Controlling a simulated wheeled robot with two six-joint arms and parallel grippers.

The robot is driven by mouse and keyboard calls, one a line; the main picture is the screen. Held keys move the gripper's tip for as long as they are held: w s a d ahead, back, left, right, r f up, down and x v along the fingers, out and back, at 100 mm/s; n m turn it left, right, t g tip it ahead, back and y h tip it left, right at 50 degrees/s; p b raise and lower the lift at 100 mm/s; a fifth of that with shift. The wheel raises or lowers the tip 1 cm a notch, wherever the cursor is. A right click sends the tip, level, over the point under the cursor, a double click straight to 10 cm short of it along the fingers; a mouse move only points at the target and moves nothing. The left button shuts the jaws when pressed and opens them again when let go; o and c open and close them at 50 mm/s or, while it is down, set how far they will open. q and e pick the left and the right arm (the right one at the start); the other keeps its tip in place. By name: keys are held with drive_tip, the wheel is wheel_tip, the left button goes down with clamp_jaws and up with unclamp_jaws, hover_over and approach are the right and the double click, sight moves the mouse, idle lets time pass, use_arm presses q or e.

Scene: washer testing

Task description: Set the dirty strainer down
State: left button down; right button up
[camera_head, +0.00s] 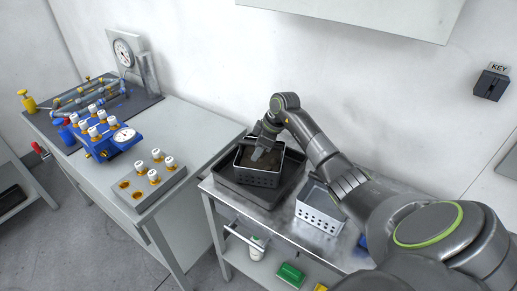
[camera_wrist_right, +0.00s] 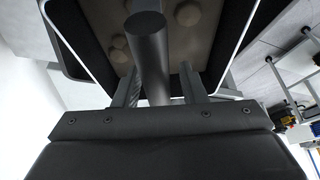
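The dirty strainer (camera_head: 258,178) is a grey perforated basket with dark brown contents. In the head view it is at the black tray (camera_head: 226,179) on the steel table; I cannot tell whether it rests on the bottom. My right gripper (camera_head: 264,148) is down at the strainer. In the wrist view the fingers (camera_wrist_right: 158,85) stand on either side of a thick grey bar (camera_wrist_right: 148,45), apparently its handle. A narrow gap shows on the bar's right, so a grip is unclear. Brown contents with round lumps (camera_wrist_right: 187,14) show beyond. My left gripper is out of view.
An empty light strainer (camera_head: 320,208) stands right of the tray, close beneath my right arm. At left, a bench holds a blue valve device (camera_head: 106,138) and a plate with white-capped fittings (camera_head: 150,182). A green block (camera_head: 290,275) lies below the steel table.

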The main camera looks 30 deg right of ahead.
drive_tip(key=b+v, duration=0.2)
drive_tip(key=v, duration=1)
drive_tip(key=shift+r+b, duration=0.1)
drive_tip(key=shift+b, duration=0.3)
